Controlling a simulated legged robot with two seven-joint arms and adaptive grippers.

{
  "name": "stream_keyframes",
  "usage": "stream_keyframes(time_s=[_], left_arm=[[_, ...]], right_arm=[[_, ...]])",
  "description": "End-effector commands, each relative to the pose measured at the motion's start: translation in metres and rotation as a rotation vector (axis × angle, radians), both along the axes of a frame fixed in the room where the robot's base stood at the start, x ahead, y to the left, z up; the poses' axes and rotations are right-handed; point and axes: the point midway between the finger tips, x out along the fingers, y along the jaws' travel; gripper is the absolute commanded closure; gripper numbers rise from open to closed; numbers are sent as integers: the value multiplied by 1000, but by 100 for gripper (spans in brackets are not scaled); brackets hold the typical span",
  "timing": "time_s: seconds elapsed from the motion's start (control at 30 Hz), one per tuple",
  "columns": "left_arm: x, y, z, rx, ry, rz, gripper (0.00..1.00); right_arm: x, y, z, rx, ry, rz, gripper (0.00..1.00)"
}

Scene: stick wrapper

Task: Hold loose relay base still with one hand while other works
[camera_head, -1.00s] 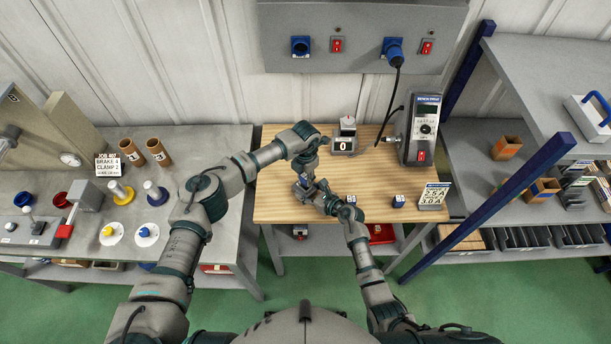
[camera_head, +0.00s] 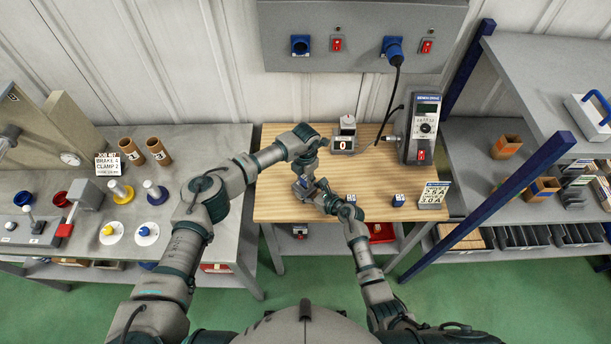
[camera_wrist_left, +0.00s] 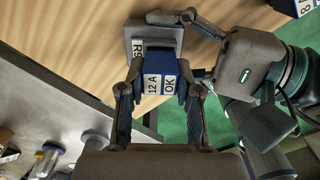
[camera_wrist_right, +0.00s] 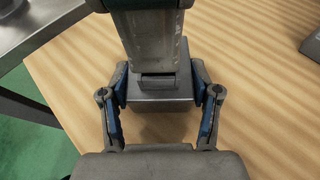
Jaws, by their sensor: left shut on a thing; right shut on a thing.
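The grey relay base (camera_wrist_left: 138,32) lies on the wooden bench top, and its grey block also shows in the right wrist view (camera_wrist_right: 160,104). My right gripper (camera_wrist_right: 160,84) is shut on the base, with one finger on each side. My left gripper (camera_wrist_left: 160,80) is shut on a blue relay (camera_wrist_left: 160,64) with white labels reading "12 A" and "OK". The relay is at the base; I cannot tell how deep it sits. In the head view my left gripper (camera_head: 304,180) and right gripper (camera_head: 318,192) meet at the bench's left front and hide most of the base.
Blue relays (camera_head: 398,201) and (camera_head: 350,199) stand right of my grippers, near a label card (camera_head: 433,195). A counter box (camera_head: 344,144) and a bench drive unit (camera_head: 421,130) stand at the back. A blue sloping post (camera_head: 490,200) borders the right side. The bench middle is clear.

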Motion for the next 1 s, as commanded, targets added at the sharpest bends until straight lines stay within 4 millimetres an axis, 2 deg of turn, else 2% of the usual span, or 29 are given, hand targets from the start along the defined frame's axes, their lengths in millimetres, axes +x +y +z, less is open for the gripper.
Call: stream_keyframes(time_s=[0.3, 0.33, 0.43, 0.77, 0.87, 1.0], left_arm=[[0, 0, -8, 0, -1, 0, 100], [0, 0, -8, 0, -1, 0, 64], [0, 0, -8, 0, -1, 0, 39], [0, 0, -7, 0, -1, 0, 38], [1, 0, 2, -1, -2, 0, 38], [2, 1, 28, 1, -5, -2, 38]], right_arm=[[-1, -1, -1, -2, 2, 0, 84], [-1, -1, -1, -2, 2, 0, 84], [-1, -1, -1, -2, 2, 0, 84], [-1, 0, -1, -2, 2, 0, 84], [-1, 0, -1, -2, 2, 1, 84], [-1, 0, -1, -2, 2, 1, 84]])
